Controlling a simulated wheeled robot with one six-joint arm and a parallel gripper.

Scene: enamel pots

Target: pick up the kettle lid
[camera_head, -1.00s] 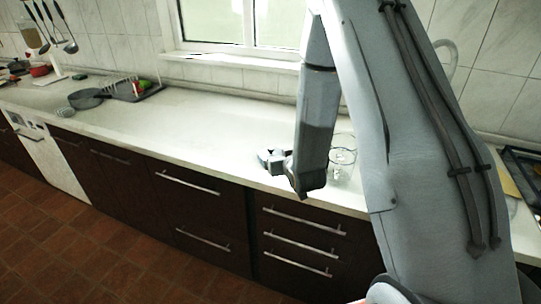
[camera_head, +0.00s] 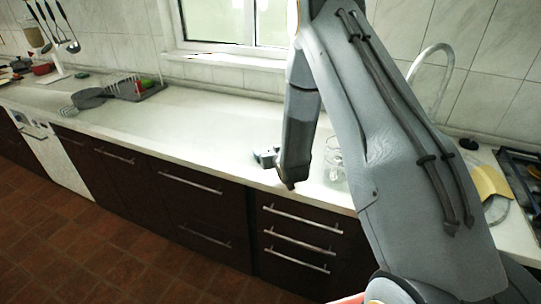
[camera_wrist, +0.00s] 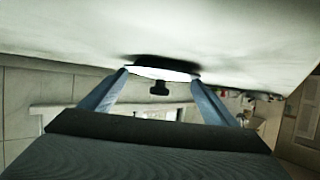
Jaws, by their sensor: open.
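The kettle lid (camera_wrist: 165,73) shows in the wrist view as a thin, pale disc seen nearly edge-on, with a dark knob on one face. The picture is upside down, and the lid lies against the pale counter surface. My gripper (camera_wrist: 158,77) is open, its two blue-grey fingers on either side of the lid's knob in the picture. I cannot tell whether the fingers touch the lid. In the head view my gripper (camera_head: 265,157) is low over the counter's front part, partly hidden by my arm. I cannot make out the lid there.
A clear glass vessel (camera_head: 334,163) stands on the counter (camera_head: 205,125) just right of my gripper, partly behind my arm. The counter between is clear. A hob (camera_head: 520,170) is far right.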

